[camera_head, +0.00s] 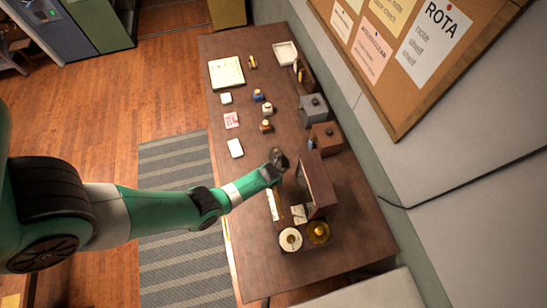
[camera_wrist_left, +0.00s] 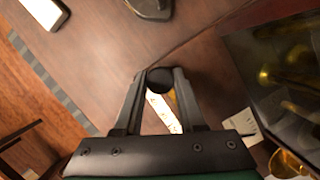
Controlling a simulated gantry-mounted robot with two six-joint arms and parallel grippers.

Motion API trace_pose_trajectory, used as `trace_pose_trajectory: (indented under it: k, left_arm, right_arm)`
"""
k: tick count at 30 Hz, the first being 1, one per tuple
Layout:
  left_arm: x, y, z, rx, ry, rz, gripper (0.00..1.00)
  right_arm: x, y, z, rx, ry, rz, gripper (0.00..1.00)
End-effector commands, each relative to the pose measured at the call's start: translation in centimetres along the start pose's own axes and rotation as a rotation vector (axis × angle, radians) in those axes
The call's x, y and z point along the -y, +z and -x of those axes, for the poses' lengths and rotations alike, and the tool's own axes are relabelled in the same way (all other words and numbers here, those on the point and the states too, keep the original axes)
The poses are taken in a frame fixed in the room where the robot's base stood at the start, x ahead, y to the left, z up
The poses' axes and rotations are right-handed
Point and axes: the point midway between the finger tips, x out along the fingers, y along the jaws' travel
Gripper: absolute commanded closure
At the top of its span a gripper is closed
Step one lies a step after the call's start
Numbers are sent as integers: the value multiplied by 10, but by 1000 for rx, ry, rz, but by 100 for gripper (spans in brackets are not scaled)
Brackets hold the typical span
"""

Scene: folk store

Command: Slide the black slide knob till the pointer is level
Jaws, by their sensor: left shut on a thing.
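The black slide knob (camera_wrist_left: 160,78) is a round dark cap in the left wrist view. My left gripper (camera_wrist_left: 159,80) is shut on it, one finger on each side. In the head view my left gripper (camera_head: 279,158) is over the table beside a dark wooden case (camera_head: 318,185); the knob cannot be made out there. Behind the knob, between the fingers, a pale strip with marks (camera_wrist_left: 163,112) and a bit of yellow show. A glass-like case front with brass parts (camera_wrist_left: 290,65) is at the right. I cannot make out the pointer or its tilt. My right gripper is out of view.
The brown table (camera_head: 260,275) holds several small bottles, cards and a notebook (camera_head: 226,72) at the far end. Grey (camera_head: 313,110) and brown boxes (camera_head: 326,137) stand along the wall side. A white round item (camera_head: 290,239) and a brass piece (camera_head: 318,232) are near the case.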

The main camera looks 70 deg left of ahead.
Motion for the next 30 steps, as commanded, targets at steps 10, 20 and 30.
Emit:
trace_pose_trajectory:
  k: [10,20,30]
  left_arm:
    - [2,-4,2,0,0,-2,87]
    - [12,-20,7,0,-1,-2,87]
    - [14,-23,7,1,0,0,87]
  right_arm:
    - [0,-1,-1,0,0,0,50]
    - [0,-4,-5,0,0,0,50]
    - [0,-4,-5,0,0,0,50]
